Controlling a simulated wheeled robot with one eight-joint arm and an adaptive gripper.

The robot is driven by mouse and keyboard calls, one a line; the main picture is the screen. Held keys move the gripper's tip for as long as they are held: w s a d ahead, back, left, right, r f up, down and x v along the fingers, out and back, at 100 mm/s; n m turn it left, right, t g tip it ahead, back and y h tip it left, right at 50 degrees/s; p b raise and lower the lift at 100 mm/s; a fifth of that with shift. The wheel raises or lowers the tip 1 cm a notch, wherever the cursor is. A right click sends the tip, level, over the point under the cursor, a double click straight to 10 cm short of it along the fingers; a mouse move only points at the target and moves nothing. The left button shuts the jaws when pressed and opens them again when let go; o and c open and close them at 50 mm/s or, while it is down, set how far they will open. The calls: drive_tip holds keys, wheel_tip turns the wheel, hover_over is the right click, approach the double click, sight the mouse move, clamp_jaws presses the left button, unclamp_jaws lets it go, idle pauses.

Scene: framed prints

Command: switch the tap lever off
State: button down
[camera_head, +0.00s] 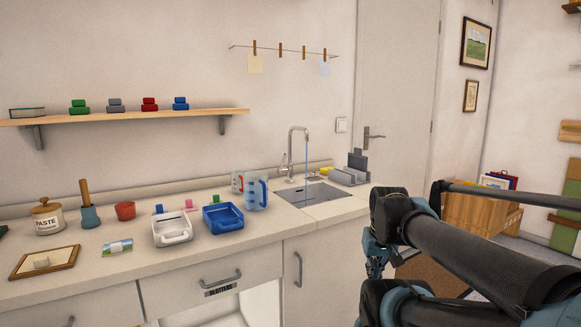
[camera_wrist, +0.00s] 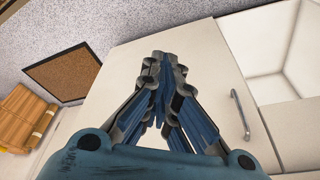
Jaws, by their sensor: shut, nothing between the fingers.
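A silver tap (camera_head: 298,142) with a tall hooked spout stands behind the sink (camera_head: 312,194) in the counter. A thin blue stream of water (camera_head: 307,160) falls from the spout into the basin. A small tap lever (camera_head: 285,169) shows at the left of the tap's base; its exact angle is too small to tell. My gripper (camera_head: 376,266) hangs to the right of and below the sink, in front of the counter's right end, apart from the tap. In the wrist view my gripper (camera_wrist: 165,58) is shut and empty. The tap is not in the wrist view.
A cabinet door (camera_wrist: 205,75) with a handle lies ahead of the wrist. Space above the sink is clear.

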drive_tip(key=w+a+r+m+t+y, duration=0.2)
drive_tip(key=w+a+r+m, duration=0.2)
drive_tip(key=w, duration=0.6)
drive_tip(key=w+a+r+m+t+y, duration=0.2)
drive_tip(key=w+a+r+m, duration=0.2)
drive_tip(key=w, duration=0.6)
drive_tip(key=w+a+r+m+t+y, duration=0.2)
drive_tip(key=w+a+r+m, duration=0.2)
drive_tip(key=w+r+m, duration=0.3)
drive_tip(key=shift+w+a+r+y, duration=0.15)
drive_tip(key=shift+w+r, duration=0.15)
drive_tip(key=shift+w, duration=0.45)
drive_tip(key=shift+w+d+r+y, duration=0.15)
drive_tip(key=shift+w+r, duration=0.15)
drive_tip(key=shift+w, duration=0.45)
drive_tip(key=w+a+r+m+t+y, duration=0.25)
drive_tip(key=w+a+m, duration=0.25)
drive_tip(key=w+m, duration=0.6)
approach(283, 163)
drive_tip(key=shift+w+a+f, duration=1)
drive_tip(key=shift+w+f, duration=0.1)
drive_tip(key=shift+w, duration=0.95)
drive_tip(key=shift+m+y, duration=0.3)
drive_tip(key=shift+y, duration=0.15)
